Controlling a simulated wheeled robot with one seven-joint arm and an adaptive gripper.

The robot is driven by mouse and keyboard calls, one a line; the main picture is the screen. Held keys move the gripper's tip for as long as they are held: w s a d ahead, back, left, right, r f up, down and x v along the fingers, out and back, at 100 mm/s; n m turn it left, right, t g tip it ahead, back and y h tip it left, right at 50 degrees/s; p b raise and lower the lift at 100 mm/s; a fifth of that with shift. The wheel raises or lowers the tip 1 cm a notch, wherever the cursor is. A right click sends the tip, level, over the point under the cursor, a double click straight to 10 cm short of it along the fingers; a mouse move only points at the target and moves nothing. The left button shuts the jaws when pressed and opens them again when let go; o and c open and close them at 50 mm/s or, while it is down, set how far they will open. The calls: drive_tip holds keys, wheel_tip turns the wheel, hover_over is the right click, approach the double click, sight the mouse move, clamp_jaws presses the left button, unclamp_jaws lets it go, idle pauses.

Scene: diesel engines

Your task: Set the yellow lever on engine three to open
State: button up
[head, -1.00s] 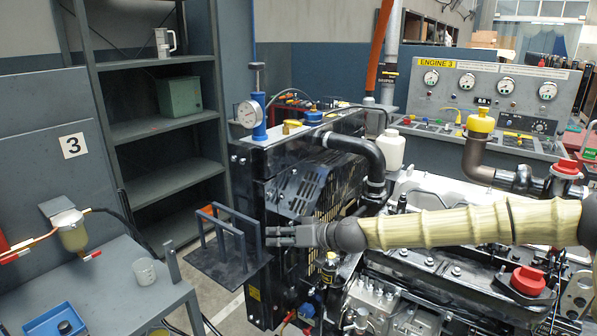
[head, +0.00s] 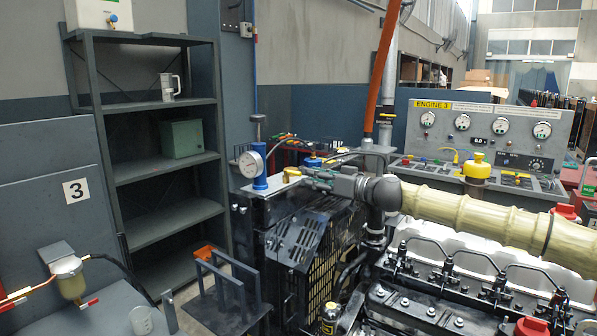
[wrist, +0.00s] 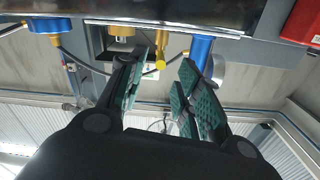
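A small yellow part that looks like the lever (head: 291,174) is on top of the black engine, between a blue fitting with a round gauge and a blue cap. In the wrist view a yellow rod with a rounded end (wrist: 161,50) shows beyond and between my fingertips. My gripper (head: 308,179) is level over the engine top, pointing left, just right of the yellow part. In the wrist view my gripper (wrist: 163,68) is open, its teal pads apart with nothing held. I cannot tell whether the pads reach around the rod. The lever's setting is not readable.
The blue fitting with gauge (head: 259,170) stands close by the gripper. The ENGINE 3 panel (head: 480,130) with gauges and a yellow-capped pipe (head: 477,165) is behind right. A grey shelf (head: 165,167) stands at left. A dark metal frame (head: 222,290) is in front.

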sight(298, 174)
drive_tip(key=shift+p+x, duration=0.9)
drive_tip(key=shift+x, duration=2)
clamp_jaws()
